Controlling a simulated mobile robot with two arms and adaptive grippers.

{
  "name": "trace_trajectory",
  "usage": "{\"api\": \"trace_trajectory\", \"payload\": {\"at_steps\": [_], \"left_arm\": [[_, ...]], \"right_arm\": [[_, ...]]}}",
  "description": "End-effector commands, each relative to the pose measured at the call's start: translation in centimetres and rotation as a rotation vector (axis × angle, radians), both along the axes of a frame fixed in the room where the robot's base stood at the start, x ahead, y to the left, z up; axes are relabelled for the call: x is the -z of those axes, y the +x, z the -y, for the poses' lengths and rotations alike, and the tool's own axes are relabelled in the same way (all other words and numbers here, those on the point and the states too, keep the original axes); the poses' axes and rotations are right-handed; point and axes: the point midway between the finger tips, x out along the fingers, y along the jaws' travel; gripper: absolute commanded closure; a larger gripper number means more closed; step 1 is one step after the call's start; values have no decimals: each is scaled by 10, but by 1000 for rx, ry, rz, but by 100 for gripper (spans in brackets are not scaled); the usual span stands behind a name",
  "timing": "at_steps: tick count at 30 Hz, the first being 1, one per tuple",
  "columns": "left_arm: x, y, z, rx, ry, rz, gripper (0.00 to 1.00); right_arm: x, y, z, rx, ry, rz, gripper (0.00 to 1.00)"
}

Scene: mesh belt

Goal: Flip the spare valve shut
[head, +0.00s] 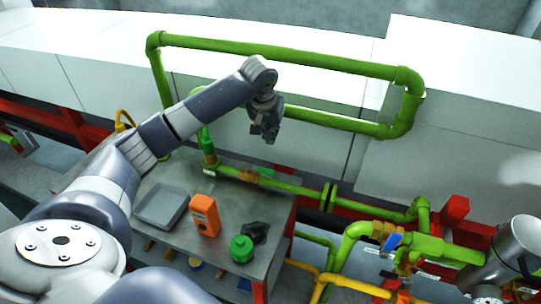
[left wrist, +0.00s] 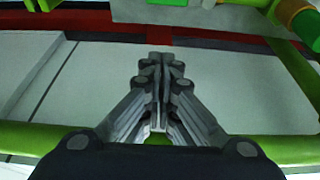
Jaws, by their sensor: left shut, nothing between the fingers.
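My left gripper (head: 268,136) hangs in the air above the back of the grey bench, in front of the green pipe loop. Its fingers (left wrist: 155,70) are shut with nothing between them. A green pipe with brass-coloured fittings (head: 248,176) runs along the back of the bench, below and left of the gripper. A fitting with a blue part (head: 392,242) sits on green pipework at the lower right, well away from the gripper. I cannot tell which fitting is the spare valve. A brass-coloured fitting (left wrist: 305,22) shows at the upper right of the left wrist view. My right gripper is not in view.
The bench (head: 180,245) holds a grey tray (head: 160,208), an orange device (head: 204,215), a green capped item (head: 242,248) and a dark lump (head: 255,232). The green pipe loop (head: 290,58) stands behind my arm. Yellow pipes (head: 345,281) run low at the right.

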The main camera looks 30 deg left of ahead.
Motion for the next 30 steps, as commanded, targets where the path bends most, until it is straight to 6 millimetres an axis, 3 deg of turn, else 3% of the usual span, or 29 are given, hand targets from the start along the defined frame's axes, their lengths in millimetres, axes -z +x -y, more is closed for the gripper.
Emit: {"api": "trace_trajectory", "payload": {"at_steps": [3,7,17,22,30], "left_arm": [[1,0,0,0,0,-1,100],[11,4,-1,-1,-2,-3,100],[69,23,-5,0,-1,-4,100],[95,32,-7,0,0,-2,100],[92,2,-1,3,2,-1,100]], "right_arm": [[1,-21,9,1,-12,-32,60],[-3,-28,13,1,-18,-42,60],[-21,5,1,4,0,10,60],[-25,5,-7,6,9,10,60],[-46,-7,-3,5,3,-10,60]]}}
